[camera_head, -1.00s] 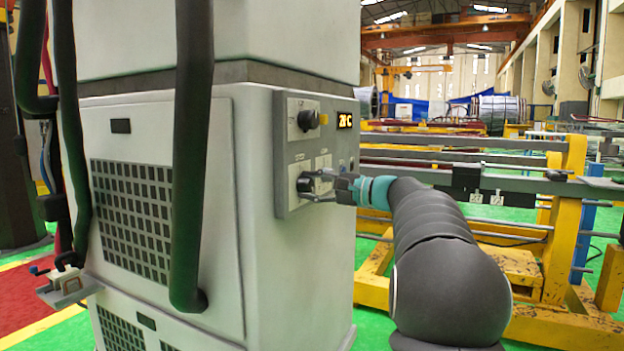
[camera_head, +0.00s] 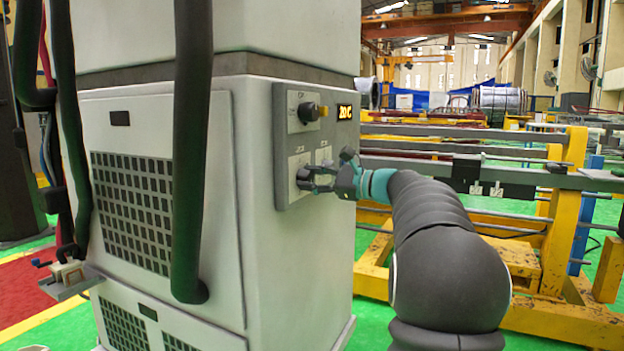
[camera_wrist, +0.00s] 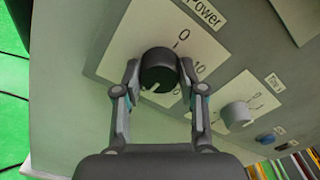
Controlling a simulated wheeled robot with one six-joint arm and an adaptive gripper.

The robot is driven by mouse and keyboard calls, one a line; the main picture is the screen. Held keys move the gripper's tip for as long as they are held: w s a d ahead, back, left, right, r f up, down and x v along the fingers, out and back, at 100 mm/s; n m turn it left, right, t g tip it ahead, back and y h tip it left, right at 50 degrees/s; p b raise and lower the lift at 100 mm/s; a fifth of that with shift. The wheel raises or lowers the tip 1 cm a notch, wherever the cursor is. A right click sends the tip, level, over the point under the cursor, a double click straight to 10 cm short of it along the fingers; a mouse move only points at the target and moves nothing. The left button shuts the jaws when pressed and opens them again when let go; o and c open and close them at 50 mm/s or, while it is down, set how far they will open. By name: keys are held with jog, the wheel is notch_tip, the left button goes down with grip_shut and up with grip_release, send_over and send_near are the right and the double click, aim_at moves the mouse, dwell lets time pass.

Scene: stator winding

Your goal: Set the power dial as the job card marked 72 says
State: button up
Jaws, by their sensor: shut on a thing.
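The power dial, a dark round knob (camera_wrist: 158,68) on a white plate labelled "Power", sits between my two fingers in the wrist view. A 0 and a 10 show beside it; other marks and its pointer are partly hidden or unclear. My gripper (camera_wrist: 160,80) is shut on the dial, one finger on each side. In the head view my gripper (camera_head: 312,180) reaches from the right to the lower-left dial of the grey control panel (camera_head: 286,140). Small white cards (camera_head: 476,189) hang on the rail at right; I cannot read a 72 on them.
A smaller pale knob labelled "Fan" (camera_wrist: 237,114) and a blue button (camera_wrist: 265,139) sit beside the power plate. Another dark knob (camera_head: 308,113) and a lit display (camera_head: 345,112) are above. A yellow-framed rack (camera_head: 565,200) stands at right.

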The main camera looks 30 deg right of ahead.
jog(key=shift+d+r, duration=0.1)
dwell(0.3)
jog(key=o, duration=1.1)
jog(key=shift+o, duration=0.2)
jog(key=v, duration=1.2)
